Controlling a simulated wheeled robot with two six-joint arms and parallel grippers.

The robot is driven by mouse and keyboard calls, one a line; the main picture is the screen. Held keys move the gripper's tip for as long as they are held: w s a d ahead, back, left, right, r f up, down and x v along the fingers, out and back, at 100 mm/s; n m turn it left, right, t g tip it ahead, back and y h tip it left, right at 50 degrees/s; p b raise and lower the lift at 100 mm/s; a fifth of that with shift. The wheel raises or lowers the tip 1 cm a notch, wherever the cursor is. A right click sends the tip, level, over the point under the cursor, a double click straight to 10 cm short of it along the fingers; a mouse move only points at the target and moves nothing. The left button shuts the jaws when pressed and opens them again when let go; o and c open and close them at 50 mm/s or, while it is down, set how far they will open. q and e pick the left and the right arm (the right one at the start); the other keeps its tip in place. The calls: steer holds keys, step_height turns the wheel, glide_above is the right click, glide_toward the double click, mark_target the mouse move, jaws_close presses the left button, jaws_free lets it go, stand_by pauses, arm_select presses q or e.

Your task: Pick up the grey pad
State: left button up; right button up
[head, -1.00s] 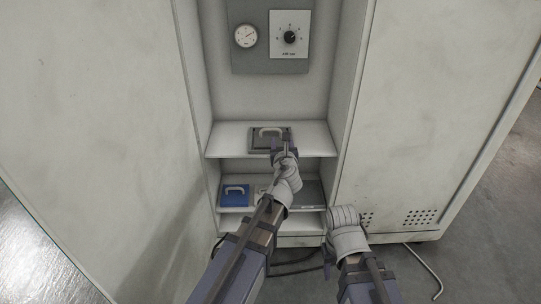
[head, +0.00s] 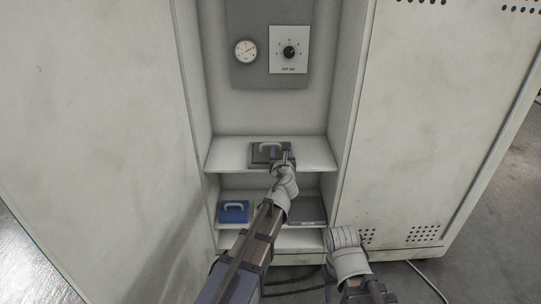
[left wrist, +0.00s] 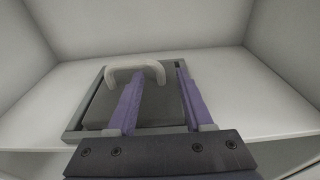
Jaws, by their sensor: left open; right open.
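The grey pad (head: 258,154) with a pale arched handle lies on the upper shelf of the cabinet recess, in a grey frame. It also shows in the left wrist view (left wrist: 160,108), where its handle (left wrist: 120,71) stands up. My left gripper (head: 281,153) is open over the pad's right part. In the left wrist view my left gripper (left wrist: 160,74) has one finger overlapping the handle and the other to the right of it; nothing is held. I cannot tell whether a finger touches the handle. My right gripper (head: 331,262) is low at the right, its fingers mostly hidden behind its wrist.
A blue pad (head: 234,212) with a pale handle sits on the lower shelf at left. A dark grey tray (head: 310,209) is at that shelf's right, partly behind my left arm. Recess walls flank the shelf (head: 228,153). A dial panel (head: 289,50) and gauge are above.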

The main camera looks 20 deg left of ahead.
mark_target(280, 149)
arm_select(q)
steer(key=x, duration=0.3)
jaws_close()
stand_by(0.3)
steer(key=shift+s, duration=0.1)
